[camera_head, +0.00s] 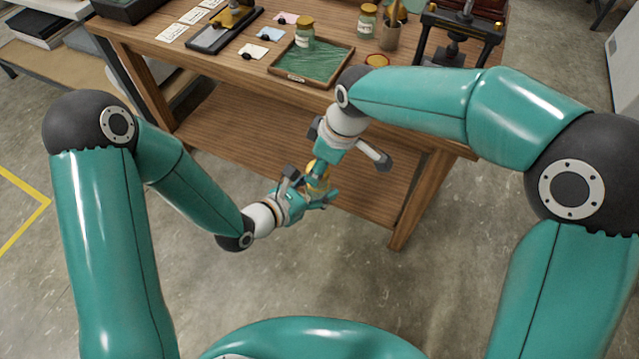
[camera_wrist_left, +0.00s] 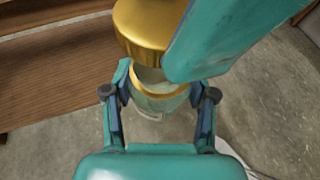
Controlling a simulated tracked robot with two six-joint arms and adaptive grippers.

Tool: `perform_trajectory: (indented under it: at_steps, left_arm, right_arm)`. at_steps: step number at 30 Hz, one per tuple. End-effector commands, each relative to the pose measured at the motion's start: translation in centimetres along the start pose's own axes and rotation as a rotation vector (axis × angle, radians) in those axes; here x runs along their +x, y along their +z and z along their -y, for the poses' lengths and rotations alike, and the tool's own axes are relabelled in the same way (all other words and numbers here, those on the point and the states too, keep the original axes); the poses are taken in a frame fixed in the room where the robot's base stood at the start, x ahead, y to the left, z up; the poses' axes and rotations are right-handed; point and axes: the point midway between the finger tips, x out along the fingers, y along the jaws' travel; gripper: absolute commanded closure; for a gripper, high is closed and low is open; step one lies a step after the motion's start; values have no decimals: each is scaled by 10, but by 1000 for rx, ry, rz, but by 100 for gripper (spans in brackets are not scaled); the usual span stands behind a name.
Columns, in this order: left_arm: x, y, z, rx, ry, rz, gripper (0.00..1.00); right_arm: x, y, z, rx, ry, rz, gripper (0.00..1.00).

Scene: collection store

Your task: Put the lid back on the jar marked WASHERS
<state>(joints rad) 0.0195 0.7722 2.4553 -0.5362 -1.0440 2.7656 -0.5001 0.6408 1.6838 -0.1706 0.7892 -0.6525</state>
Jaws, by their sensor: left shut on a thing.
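My left gripper (camera_head: 314,200) is shut on a glass jar (camera_wrist_left: 152,108), held in the air in front of the table. In the left wrist view the jar has a gold rim and an open mouth; I cannot read a label on it. A gold lid (camera_wrist_left: 145,30) is just above the mouth, apart from the rim and off toward the top of that view. The lid also shows as a small gold patch in the head view (camera_head: 317,178). My right gripper (camera_wrist_left: 215,40) reaches down over the jar and is shut on the lid; its other finger is hidden.
The wooden table (camera_head: 235,70) has a lower shelf (camera_head: 250,140) close behind my grippers. On top are a green-lined tray (camera_head: 335,72), two lidded jars (camera_head: 304,35) (camera_head: 367,22), an orange disc (camera_head: 377,60), a brush pot (camera_head: 390,38), a press (camera_head: 455,45) and several cards (camera_head: 172,33).

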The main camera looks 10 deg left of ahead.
Motion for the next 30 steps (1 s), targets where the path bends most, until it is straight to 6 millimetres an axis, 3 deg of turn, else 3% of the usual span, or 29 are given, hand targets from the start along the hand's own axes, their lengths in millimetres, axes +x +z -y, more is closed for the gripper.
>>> perform_trajectory:
  at_steps: [13, 30]
  left_arm:
    - [0, 0, 0, 0, 0, 1, 100]
    - [0, 0, 0, 0, 1, 1, 100]
  right_arm:
    - [1, 0, 0, 0, 0, 0, 64]
    - [18, 5, 0, -1, 0, 0, 64]
